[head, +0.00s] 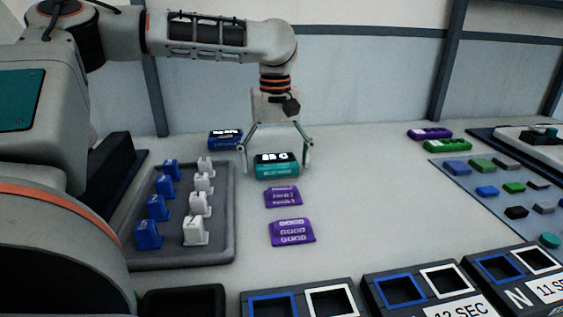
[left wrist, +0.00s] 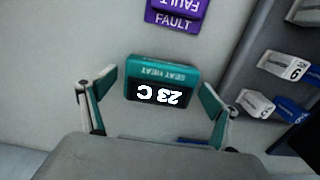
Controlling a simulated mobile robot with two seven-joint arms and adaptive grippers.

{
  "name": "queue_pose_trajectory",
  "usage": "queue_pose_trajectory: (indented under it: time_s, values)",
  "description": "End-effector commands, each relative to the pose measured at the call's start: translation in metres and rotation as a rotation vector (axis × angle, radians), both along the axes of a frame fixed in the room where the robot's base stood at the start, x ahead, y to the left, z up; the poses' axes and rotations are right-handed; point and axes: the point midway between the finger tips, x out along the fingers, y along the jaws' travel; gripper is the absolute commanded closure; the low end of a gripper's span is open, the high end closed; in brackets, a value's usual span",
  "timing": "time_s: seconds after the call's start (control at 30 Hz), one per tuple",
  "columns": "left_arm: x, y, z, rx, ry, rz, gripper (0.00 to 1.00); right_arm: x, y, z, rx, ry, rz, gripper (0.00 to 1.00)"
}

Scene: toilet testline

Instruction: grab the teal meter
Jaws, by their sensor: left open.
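The teal meter (head: 277,168) stands on the pale table in the middle of the head view, with a black display on top. In the left wrist view the teal meter (left wrist: 160,82) shows upside down, reading "23 C" and "SEAT HEAT". My left gripper (head: 277,170) is open, with its fingers on either side of the meter. In the left wrist view my left gripper (left wrist: 155,100) has a finger at each side of the meter, with gaps to it. My right gripper is not in view.
A blue meter (head: 224,140) stands behind to the left. Purple labels (head: 291,232) lie in front. A grey tray (head: 226,250) with blue and white pieces is at left. Dark boxes (head: 352,283) line the front edge. Purple and green items (head: 442,145) lie at right.

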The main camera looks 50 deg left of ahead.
Motion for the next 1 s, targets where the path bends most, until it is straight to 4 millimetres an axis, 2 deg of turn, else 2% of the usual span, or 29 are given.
queue_pose_trajectory:
  time_s: [0.23, 0.27, 0.4, 0.43, 0.77, 0.87, 1.0]
  values:
    - [0.0, 0.0, 0.002, 0.001, -0.007, 0.0, 0.11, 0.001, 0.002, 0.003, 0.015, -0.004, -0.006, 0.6]
    - [0.0, 0.0, 0.002, 0.001, -0.007, 0.0, 0.16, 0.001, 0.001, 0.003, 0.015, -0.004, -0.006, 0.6]
    - [0.0, 0.0, 0.002, 0.001, -0.006, 0.0, 0.53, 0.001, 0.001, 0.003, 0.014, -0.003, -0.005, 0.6]
    - [0.0, 0.0, 0.002, 0.001, -0.006, 0.0, 0.59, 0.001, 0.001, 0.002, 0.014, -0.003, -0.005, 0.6]
    - [0.0, 0.0, 0.003, 0.001, -0.006, -0.001, 0.59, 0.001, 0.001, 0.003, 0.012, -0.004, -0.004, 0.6]
    - [0.0, 0.0, 0.009, 0.002, -0.008, -0.001, 0.59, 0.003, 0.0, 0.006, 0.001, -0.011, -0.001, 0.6]
    - [0.0, 0.0, 0.026, 0.004, -0.014, 0.001, 0.59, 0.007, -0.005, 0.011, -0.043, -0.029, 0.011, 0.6]
